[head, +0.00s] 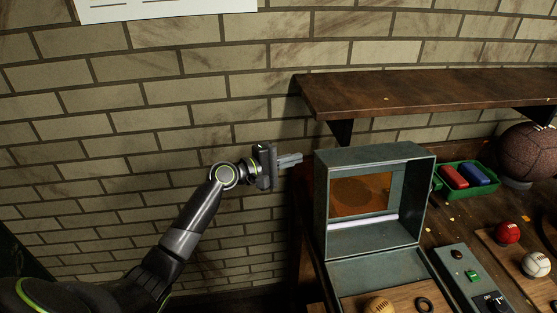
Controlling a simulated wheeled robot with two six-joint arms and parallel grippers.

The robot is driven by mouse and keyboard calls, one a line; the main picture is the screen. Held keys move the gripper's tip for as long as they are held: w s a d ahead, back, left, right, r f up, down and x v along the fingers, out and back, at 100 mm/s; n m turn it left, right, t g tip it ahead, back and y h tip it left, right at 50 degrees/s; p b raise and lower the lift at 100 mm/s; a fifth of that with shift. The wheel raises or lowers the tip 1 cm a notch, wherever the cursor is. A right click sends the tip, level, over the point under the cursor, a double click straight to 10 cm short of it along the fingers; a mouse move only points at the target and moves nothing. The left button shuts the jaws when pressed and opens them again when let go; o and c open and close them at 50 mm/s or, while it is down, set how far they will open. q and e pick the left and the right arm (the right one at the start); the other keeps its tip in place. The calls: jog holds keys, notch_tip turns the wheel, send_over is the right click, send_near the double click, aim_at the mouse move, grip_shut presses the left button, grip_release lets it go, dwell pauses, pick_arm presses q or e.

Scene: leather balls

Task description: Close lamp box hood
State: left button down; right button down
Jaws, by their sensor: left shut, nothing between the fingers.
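The lamp box (321,205) is a grey-green metal box standing at the left end of the workbench, its front side open. Inside it an amber panel (362,194) and a white tube (363,226) show. A flat grey-green panel (365,272) lies in front of its opening; I cannot tell which part is the hood. My left gripper (298,159) is shut and empty, pointing right, just left of the box's upper left edge. It appears apart from the box, though the depth is hard to judge. My right gripper is not in view.
A wooden shelf (420,91) juts from the brick wall above the box. Right of the box are a green tray (468,191) with red and blue blocks, a brown ball (530,154), a red ball (507,232), a white ball (536,264) and a switch box (462,268). A tan ball (380,305) and black ring (424,304) lie in front.

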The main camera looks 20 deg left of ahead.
pick_arm(q)
jog(key=d+p, duration=0.3)
jog(key=d, duration=0.1)
jog(key=shift+s+r, duration=0.3)
jog(key=shift+r, duration=0.05)
dwell(0.3)
